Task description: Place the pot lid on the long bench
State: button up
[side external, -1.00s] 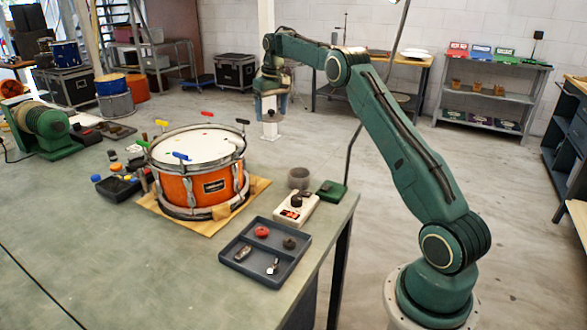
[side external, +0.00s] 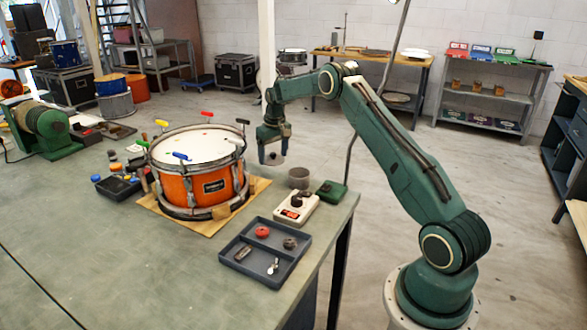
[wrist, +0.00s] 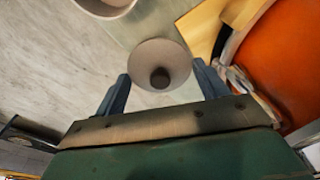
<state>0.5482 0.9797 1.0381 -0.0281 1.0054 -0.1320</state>
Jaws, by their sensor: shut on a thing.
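My gripper (side external: 273,142) points down behind the drum, near the far edge of the long bench (side external: 110,245). It is shut on a small grey round thing (side external: 271,159), which I take for the pot lid.
The orange drum (side external: 205,185) on a wooden board stands close by. A grey cup (side external: 299,178), a green box (side external: 331,192) and a white device (side external: 296,208) stand near the right edge. A dark tray (side external: 262,268) with small parts lies in front. The front left is clear.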

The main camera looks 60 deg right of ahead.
aim_at(274, 159)
jog(key=shift+f, duration=0.2)
jog(key=shift+f, duration=2.05)
jog(key=shift+f, duration=0.65)
jog(key=o, duration=0.9)
jog(key=shift+f, duration=0.1)
jog(key=shift+o, duration=0.2)
jog(key=shift+a, duration=0.25)
jog(key=r, duration=0.4)
jog(key=s+r, duration=0.1)
jog(key=r, duration=0.8)
jog(key=shift+s+r, duration=0.15)
jog(key=shift+r, duration=0.05)
